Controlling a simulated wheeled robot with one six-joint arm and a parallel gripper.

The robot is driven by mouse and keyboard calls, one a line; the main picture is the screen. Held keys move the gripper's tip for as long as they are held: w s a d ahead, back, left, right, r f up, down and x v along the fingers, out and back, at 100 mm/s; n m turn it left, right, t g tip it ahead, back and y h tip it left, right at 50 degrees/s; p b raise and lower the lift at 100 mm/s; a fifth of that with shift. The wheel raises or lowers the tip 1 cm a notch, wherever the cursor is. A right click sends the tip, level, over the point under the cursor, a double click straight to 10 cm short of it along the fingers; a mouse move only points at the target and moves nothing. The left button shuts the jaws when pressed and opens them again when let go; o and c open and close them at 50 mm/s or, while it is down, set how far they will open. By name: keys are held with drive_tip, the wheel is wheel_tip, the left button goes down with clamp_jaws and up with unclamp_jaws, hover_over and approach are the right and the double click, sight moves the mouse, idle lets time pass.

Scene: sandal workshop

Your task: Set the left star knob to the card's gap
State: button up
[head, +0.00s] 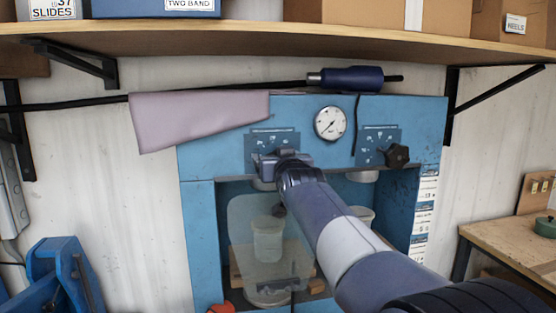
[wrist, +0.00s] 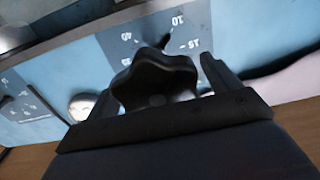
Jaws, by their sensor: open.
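The left star knob (wrist: 155,82) is black and lobed. In the wrist view it sits between the two fingers of my open gripper (head: 279,161), in front of a blue dial plate (wrist: 188,38) with printed numbers, some upside down. A small dark pointer shows beyond the knob, near the 10. In the head view my gripper covers the left knob, and part of its dial plate (head: 272,138) shows above. I cannot tell whether the fingers touch the knob. A strip of printed cards (head: 424,212) runs down the machine's right post; its print is too small to read.
A second star knob (head: 397,155) and a round gauge (head: 330,123) are to the right on the blue machine (head: 300,105). A pink cloth (head: 195,118) hangs at its upper left. A wooden shelf (head: 250,37) runs above, and a workbench (head: 510,235) stands at right.

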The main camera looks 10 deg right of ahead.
drive_tip(key=shift+s, duration=0.1)
drive_tip(key=s+b, duration=0.4)
drive_tip(key=s, duration=0.6)
drive_tip(key=shift+s, duration=0.35)
drive_tip(key=w+p, duration=0.4)
drive_tip(key=w, duration=0.7)
drive_tip(key=shift+s, duration=0.2)
